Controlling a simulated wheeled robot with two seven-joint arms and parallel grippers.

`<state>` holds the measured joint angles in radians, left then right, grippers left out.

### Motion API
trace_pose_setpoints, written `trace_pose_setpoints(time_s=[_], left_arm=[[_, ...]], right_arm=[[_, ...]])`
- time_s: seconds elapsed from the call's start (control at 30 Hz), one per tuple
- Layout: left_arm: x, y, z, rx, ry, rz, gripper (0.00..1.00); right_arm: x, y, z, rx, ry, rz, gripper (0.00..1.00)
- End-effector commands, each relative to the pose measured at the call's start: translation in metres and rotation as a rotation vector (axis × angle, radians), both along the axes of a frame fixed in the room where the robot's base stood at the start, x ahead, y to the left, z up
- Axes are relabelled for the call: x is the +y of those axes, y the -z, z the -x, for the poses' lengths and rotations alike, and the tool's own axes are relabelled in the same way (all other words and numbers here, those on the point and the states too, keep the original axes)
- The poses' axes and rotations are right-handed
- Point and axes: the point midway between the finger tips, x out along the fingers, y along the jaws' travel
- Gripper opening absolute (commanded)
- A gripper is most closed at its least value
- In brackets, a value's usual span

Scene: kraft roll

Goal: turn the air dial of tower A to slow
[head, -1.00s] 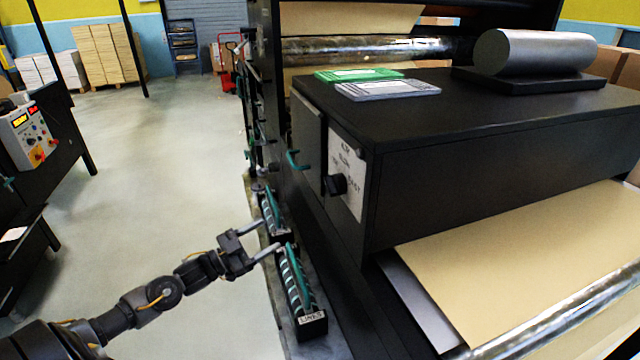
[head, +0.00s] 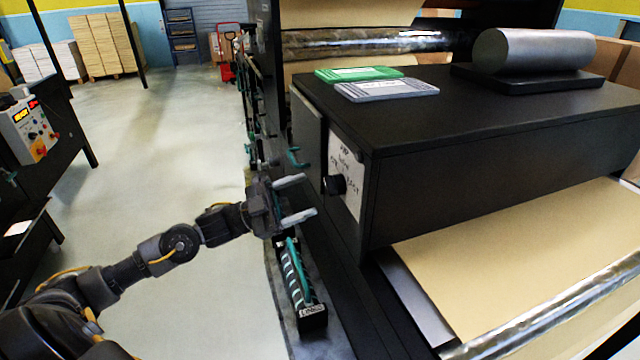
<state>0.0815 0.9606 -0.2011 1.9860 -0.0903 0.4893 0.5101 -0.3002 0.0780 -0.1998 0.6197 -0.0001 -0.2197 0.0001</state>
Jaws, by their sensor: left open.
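The air dial (head: 335,185) is a black knob on a white label plate (head: 346,172) at the end of the large black housing. The plate carries lettering that is too blurred to read fully. My left gripper (head: 305,198) is open and empty, its two pale fingers pointing right toward the dial. The fingertips look a short way left of the knob and apart from it. My right gripper does not show.
A teal handle (head: 295,157) sticks out just left of the plate. A rack marked LINKS (head: 301,290) stands below my gripper. Green (head: 358,74) and grey (head: 387,89) cards and a metal roller (head: 535,50) lie on top of the housing (head: 480,110). Open floor (head: 170,130) lies left.

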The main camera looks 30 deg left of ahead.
Motion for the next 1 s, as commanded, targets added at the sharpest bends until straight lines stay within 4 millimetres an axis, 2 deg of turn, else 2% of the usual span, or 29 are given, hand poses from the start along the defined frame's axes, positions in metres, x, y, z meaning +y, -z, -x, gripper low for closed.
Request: trace_pose_setpoints(time_s=[0.03, 0.3, 0.67, 1.0], left_arm=[[-0.007, -0.008, -0.006, -0.004, 0.0, 0.003, 0.63], [-0.032, -0.016, -0.024, -0.001, -0.001, 0.001, 0.63], [-0.036, -0.015, -0.027, 0.001, -0.001, 0.0, 0.63], [-0.036, -0.015, -0.026, 0.001, -0.001, -0.001, 0.2]], right_arm=[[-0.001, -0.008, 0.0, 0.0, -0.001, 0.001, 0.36], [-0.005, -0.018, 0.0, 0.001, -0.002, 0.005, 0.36], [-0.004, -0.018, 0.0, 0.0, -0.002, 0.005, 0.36], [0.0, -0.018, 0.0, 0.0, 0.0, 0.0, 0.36]])
